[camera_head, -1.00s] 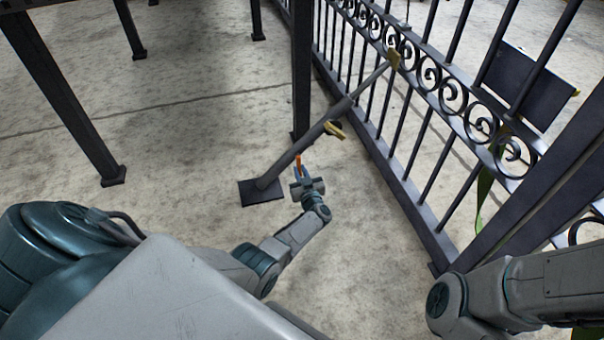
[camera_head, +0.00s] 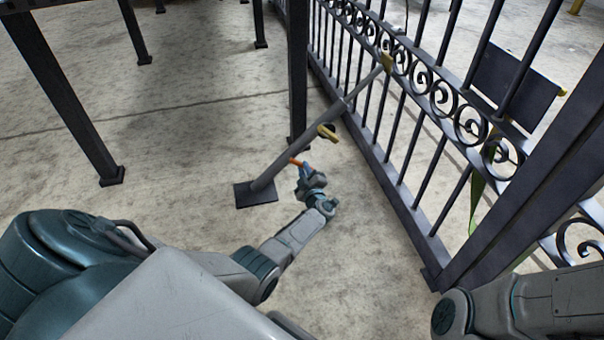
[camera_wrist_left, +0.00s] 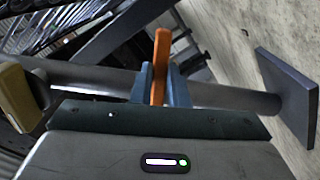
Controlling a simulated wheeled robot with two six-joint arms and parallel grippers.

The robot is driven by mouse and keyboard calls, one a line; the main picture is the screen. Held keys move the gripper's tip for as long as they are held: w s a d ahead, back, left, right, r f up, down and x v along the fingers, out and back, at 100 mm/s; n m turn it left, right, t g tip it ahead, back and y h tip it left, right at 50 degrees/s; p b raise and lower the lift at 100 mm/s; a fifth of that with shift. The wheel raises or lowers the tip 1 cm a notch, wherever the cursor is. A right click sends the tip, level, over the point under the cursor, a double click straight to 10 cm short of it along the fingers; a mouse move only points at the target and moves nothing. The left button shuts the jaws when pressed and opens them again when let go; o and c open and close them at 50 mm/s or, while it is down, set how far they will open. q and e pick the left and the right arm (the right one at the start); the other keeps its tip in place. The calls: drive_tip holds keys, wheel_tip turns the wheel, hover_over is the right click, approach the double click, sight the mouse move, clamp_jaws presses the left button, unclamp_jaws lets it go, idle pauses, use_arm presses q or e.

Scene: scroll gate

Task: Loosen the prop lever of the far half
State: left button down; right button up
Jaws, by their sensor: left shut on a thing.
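A grey prop strut (camera_head: 287,165) slopes from a square foot plate (camera_head: 255,194) on the floor up to a yellow bracket (camera_head: 387,62) on the gate. An orange lever (camera_head: 295,162) sits on the lower part of the strut, tilted to the left. My left gripper (camera_head: 303,169) is beside the strut and shut on the lever. In the left wrist view the orange lever (camera_wrist_left: 160,66) stands between the blue fingers, with the strut (camera_wrist_left: 230,98) running behind them. My right gripper is out of view.
A dark barred gate (camera_head: 405,195) with scrollwork runs along the right, with a dark plate (camera_head: 513,85) on it. Dark posts (camera_head: 70,100) stand at the left. Open concrete floor lies between.

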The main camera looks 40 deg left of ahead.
use_arm(q)
drive_tip(key=shift+w+d+r+n, duration=0.1)
drive_tip(key=shift+r+n, duration=0.25)
drive_tip(key=shift+n, duration=0.65)
drive_tip(key=shift+w+d+r+n, duration=0.15)
drive_tip(key=shift+r+n, duration=0.25)
drive_tip(key=shift+n, duration=0.6)
drive_tip(key=shift+w+d+r+n, duration=0.1)
drive_tip(key=shift+r+n, duration=0.25)
drive_tip(key=shift+n, duration=0.65)
drive_tip(key=c, duration=1.4)
unclamp_jaws()
drive_tip(key=shift+r, duration=0.1)
